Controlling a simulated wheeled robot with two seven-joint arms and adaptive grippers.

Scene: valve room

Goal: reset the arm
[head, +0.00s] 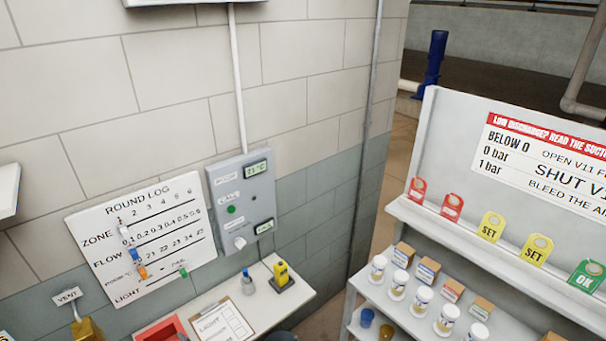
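Neither of my arms nor grippers can be made out in the head view. A dark rounded shape (281,336) is cut off by the bottom edge, and I cannot tell what it is. A white round log board (150,262) with coloured pegs is on the wall at left. A grey control box (243,200) with small displays and a white knob is mounted to its right.
A small shelf (300,289) holds a yellow handheld device (281,273), a clipboard (222,325) and a red tray (165,330). At right, a rack (400,212) carries coloured tags, several white jars and small boxes. A brass vent fitting (88,329) is at lower left.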

